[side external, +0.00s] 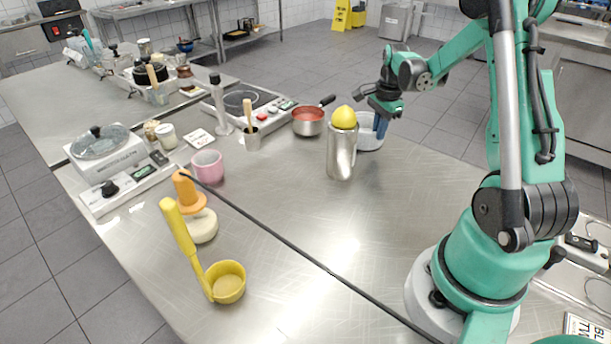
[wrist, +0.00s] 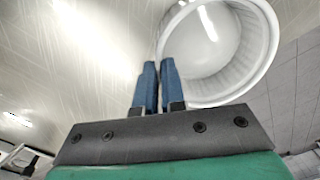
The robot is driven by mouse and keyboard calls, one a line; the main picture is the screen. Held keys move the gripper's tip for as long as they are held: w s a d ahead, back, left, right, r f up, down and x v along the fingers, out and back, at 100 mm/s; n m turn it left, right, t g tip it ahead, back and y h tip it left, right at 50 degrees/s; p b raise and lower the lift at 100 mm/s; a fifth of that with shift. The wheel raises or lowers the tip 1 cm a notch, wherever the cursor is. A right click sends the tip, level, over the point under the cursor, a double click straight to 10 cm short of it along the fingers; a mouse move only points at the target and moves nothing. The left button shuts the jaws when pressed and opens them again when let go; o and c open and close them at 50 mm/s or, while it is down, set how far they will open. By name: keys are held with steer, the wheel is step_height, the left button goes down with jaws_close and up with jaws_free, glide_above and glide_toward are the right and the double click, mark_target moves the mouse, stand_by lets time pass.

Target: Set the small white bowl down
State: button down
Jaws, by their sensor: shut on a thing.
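The small white bowl (side external: 369,142) is at the back right of the steel counter, partly hidden behind a metal bottle in the side view. My gripper (side external: 380,128) reaches down over it with blue fingers, shut on the bowl's wall. In the wrist view, the bowl (wrist: 238,72) is to the right of the nearly closed fingertips (wrist: 158,68), its opening facing the camera. One finger seems to be inside the wall and one outside. I cannot tell whether its base touches the counter.
The metal bottle with a yellow top (side external: 342,150) stands just left of the bowl. A red saucepan (side external: 308,122) is further left. The counter's edge and tiled floor lie close beyond the bowl. The front-middle of the counter (side external: 330,225) is bare.

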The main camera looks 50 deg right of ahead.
steer(key=shift+f, duration=0.15)
steer(key=c, duration=1)
jaws_free()
steer(key=shift+o, duration=0.2)
step_height(320, 180, up, 12)
steer(key=a+n, duration=0.3)
steer(key=a, duration=0.1)
steer(key=w+a+r+n+t, duration=0.1)
steer(key=a+n, duration=0.2)
steer(key=a, duration=0.1)
steer(key=a+n+t+h, duration=0.1)
steer(key=a+n, duration=0.2)
steer(key=a, duration=0.1)
steer(key=shift+w+a+r, duration=0.1)
steer(key=shift+w+r, duration=0.2)
steer(key=shift+w, duration=0.1)
steer(key=s+a+f+n+t, duration=0.1)
steer(key=a+n+t, duration=0.1)
steer(key=a+n, duration=0.5)
steer(key=s+a+f+n+t+y, duration=0.1)
steer(key=a+f+n+t, duration=0.1)
steer(key=a+n, duration=0.5)
steer(key=shift+s+t, duration=0.3)
steer(key=shift+s, duration=0.1)
steer(key=shift+d, duration=0.1)
